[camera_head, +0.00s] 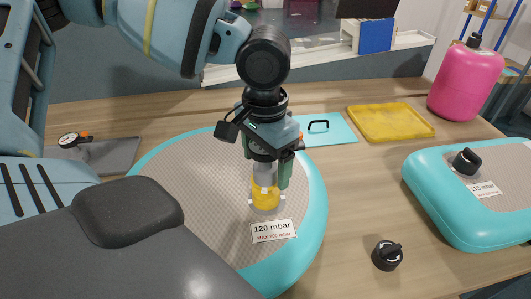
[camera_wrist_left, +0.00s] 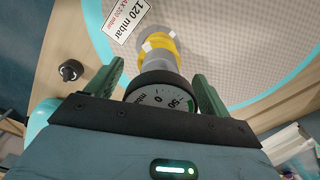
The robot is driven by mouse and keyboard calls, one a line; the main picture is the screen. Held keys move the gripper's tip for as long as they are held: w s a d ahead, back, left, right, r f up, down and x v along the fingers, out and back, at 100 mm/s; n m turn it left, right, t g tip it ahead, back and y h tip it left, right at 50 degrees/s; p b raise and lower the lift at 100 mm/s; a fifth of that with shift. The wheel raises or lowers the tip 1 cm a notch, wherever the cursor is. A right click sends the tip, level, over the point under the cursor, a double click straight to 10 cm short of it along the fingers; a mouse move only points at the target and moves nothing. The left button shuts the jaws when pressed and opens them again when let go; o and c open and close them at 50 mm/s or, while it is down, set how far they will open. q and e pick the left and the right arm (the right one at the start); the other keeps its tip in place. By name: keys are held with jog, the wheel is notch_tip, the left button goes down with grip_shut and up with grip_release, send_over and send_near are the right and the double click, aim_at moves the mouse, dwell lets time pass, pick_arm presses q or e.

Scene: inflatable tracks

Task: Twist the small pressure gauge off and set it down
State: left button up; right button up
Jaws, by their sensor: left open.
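The small pressure gauge (camera_wrist_left: 160,92), with a black rim and a pale dial marked 0 and 50, sits on a grey and yellow valve fitting (camera_wrist_left: 160,45) in the left wrist view. The fitting (camera_head: 265,193) stands on the round grey and turquoise inflatable in the head view, where my gripper hides most of the gauge. My left gripper (camera_wrist_left: 159,75) is open, with green fingers on either side of the gauge and visible gaps beside it. It also shows in the head view (camera_head: 268,176), pointing down over the fitting. My right gripper is not in view.
A "120 mbar" label (camera_head: 273,230) lies before the fitting. Another gauge (camera_head: 70,140) lies on a grey tray (camera_head: 112,153) at left. A black cap (camera_head: 388,255), yellow tray (camera_head: 392,121), turquoise board (camera_head: 335,130) and pink canister (camera_head: 467,82) are to the right, with bare wood between.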

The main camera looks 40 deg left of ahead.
pick_arm(q)
jog(key=shift+c, duration=0.4)
jog(key=c, duration=1.1)
jog(key=shift+o, duration=0.2)
jog(key=n, duration=0.2)
jog(key=shift+r+n, duration=0.1)
jog(key=shift+n, duration=1.5)
jog(key=shift+n, duration=0.7)
jog(key=n, duration=0.3)
jog(key=shift+n, duration=0.4)
